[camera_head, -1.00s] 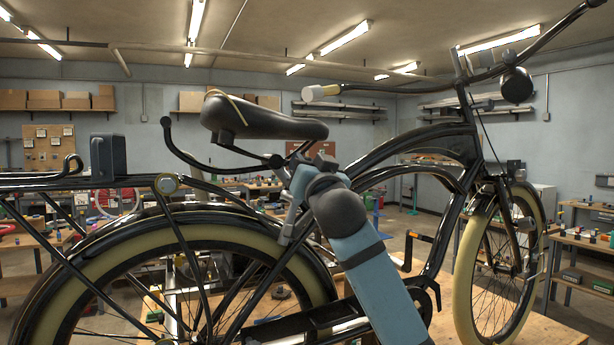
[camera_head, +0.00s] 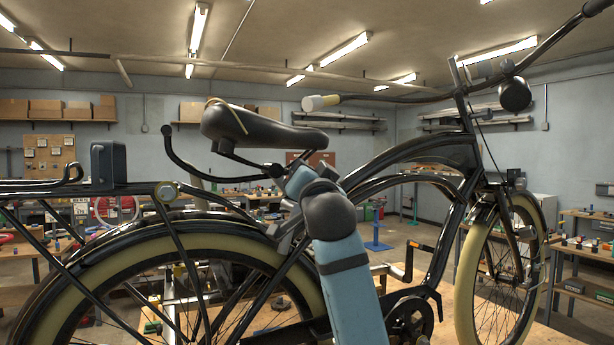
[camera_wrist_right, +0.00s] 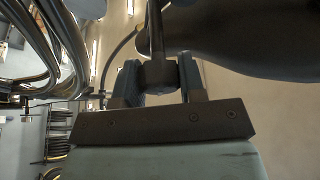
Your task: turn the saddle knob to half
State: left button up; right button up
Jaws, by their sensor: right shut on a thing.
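The black saddle (camera_head: 262,125) sits on the bike, with a dark post and bars under it. The saddle knob (camera_head: 274,170) is a small dark piece below the saddle; in the right wrist view the knob (camera_wrist_right: 158,74) hangs on a dark stem between my fingers. My right gripper (camera_wrist_right: 160,78) is shut on it, one finger on each side. In the head view my right gripper (camera_head: 284,176) is partly hidden by its own wrist. I cannot read the knob's angle or any mark on it. My left gripper is not in view.
The black frame (camera_head: 410,160) and rear wheel (camera_head: 100,270) lie close around my right arm. A curved black bar (camera_head: 178,158) runs behind the saddle. The bike stands over a wooden table (camera_head: 500,315). Workbenches and shelves are farther back.

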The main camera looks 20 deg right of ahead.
jog(key=o, duration=0.9)
jog(key=shift+o, duration=0.2)
jog(key=b+v, duration=0.2)
jog(key=v, duration=1.1)
jog(key=shift+s, duration=0.4)
jog(key=shift+f, duration=0.1)
